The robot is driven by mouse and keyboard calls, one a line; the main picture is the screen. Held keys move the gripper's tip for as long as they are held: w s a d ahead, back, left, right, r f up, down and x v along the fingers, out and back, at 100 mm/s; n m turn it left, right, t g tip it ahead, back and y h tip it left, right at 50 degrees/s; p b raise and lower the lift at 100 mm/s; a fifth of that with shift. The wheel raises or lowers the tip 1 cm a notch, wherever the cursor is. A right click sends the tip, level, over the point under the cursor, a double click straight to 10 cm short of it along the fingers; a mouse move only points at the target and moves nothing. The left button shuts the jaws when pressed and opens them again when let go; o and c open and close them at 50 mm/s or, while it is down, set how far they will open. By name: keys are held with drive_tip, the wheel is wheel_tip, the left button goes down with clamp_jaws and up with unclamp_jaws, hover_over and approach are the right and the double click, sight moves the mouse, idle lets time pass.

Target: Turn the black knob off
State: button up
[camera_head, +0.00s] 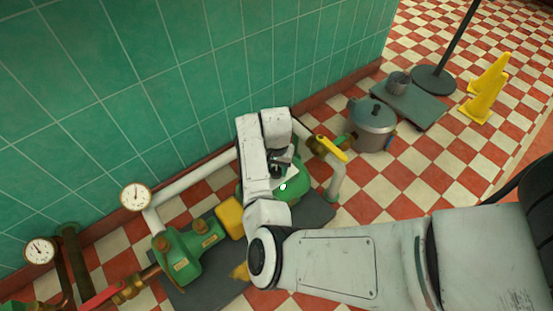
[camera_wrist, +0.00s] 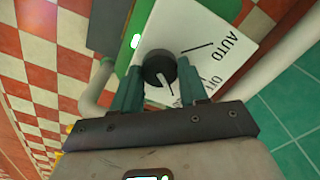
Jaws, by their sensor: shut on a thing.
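The black knob (camera_wrist: 158,66) is round with a white pointer line and sits on a white panel (camera_wrist: 205,25) marked AUTO and OFF. My gripper (camera_wrist: 160,78) has its two dark green fingers on either side of the knob, shut on it. The pointer line runs toward the bottom of the wrist picture, slightly right. The OFF lettering is partly hidden by the right finger. A green light glows beside the knob. In the head view the white panel (camera_head: 288,176) shows in part on a green pump unit, and my arm hides the knob.
White pipes run along the green tiled wall (camera_head: 130,90). A green pump (camera_head: 185,255), a gauge (camera_head: 135,196) and a second gauge (camera_head: 39,250) stand at left. A yellow-handled valve (camera_head: 330,148) and a grey pot (camera_head: 372,125) are close at right. Yellow floor signs (camera_head: 487,90) stand farther right.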

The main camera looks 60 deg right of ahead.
drive_tip(key=shift+r+n+p, duration=0.2)
drive_tip(key=shift+n+p, duration=0.7)
drive_tip(key=shift+p, duration=1.15)
drive_tip(key=shift+s+p, duration=0.1)
drive_tip(key=shift+p, duration=0.2)
drive_tip(key=shift+d+n+p, duration=0.1)
drive_tip(key=shift+n+p, duration=0.8)
drive_tip(key=shift+n, duration=0.3)
drive_tip(key=shift+f+n+p, duration=0.15)
drive_tip(key=shift+n+p, duration=0.65)
drive_tip(key=shift+n, duration=0.7)
drive_tip(key=o, duration=1.1)
drive_tip(key=shift+c, duration=0.2)
